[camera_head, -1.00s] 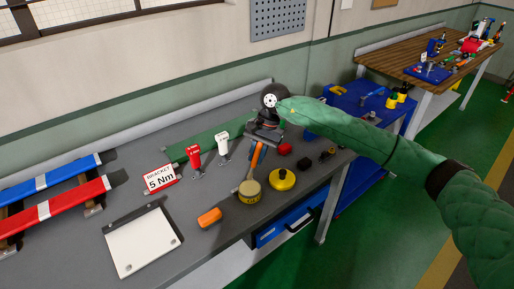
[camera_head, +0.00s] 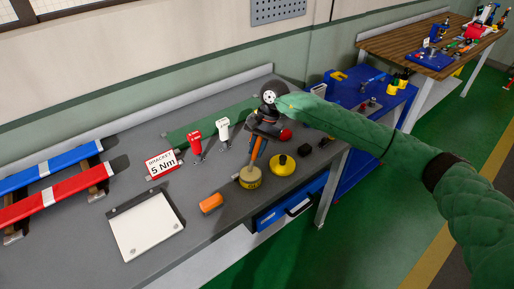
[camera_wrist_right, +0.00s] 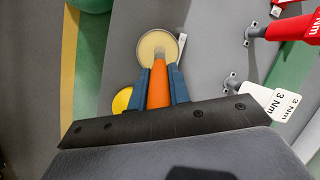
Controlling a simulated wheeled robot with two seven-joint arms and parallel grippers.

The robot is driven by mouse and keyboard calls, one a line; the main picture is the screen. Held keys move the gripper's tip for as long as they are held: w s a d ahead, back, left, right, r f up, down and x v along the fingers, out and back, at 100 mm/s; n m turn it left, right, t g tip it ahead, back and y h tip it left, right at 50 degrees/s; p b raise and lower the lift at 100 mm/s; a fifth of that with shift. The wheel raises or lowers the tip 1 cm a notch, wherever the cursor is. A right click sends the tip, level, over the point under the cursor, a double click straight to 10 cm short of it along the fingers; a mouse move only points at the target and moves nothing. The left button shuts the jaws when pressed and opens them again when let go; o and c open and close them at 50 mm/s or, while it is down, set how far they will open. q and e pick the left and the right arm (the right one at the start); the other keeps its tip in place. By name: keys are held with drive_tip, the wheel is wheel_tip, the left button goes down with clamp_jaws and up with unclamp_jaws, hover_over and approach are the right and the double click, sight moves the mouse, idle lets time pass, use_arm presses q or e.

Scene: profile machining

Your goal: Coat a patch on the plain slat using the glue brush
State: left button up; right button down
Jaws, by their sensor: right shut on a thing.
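My right gripper (camera_wrist_right: 160,88) is shut on the orange handle of the glue brush (camera_wrist_right: 161,82), which also shows in the head view (camera_head: 259,149). The brush points down at the round glue pot (camera_head: 250,178), and its lower end is over or in the pale pot opening (camera_wrist_right: 157,44); I cannot tell how deep. A blue slat (camera_head: 62,165) and a red slat (camera_head: 68,192), each with a white band, rest on supports at left. My left gripper is out of view.
A red tool (camera_head: 195,139) and a white tool (camera_head: 222,129) stand before the green slat. A "5 Nm" bracket sign (camera_head: 163,165), white board (camera_head: 146,227), orange block (camera_head: 211,203) and yellow round container (camera_head: 281,165) are nearby. Bare bench lies between the sign and the pot.

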sight(257, 140)
idle(0.3)
drive_tip(key=shift+f+b, duration=0.6)
drive_tip(key=shift+b, duration=0.15)
idle(1.0)
drive_tip(key=shift+s+f+b, duration=0.1)
drive_tip(key=shift+f+b, duration=0.05)
drive_tip(key=shift+b, duration=0.7)
idle(3.2)
drive_tip(key=shift+r, duration=0.8)
drive_tip(key=shift+r+b, duration=0.8)
drive_tip(key=shift+r, duration=2.05)
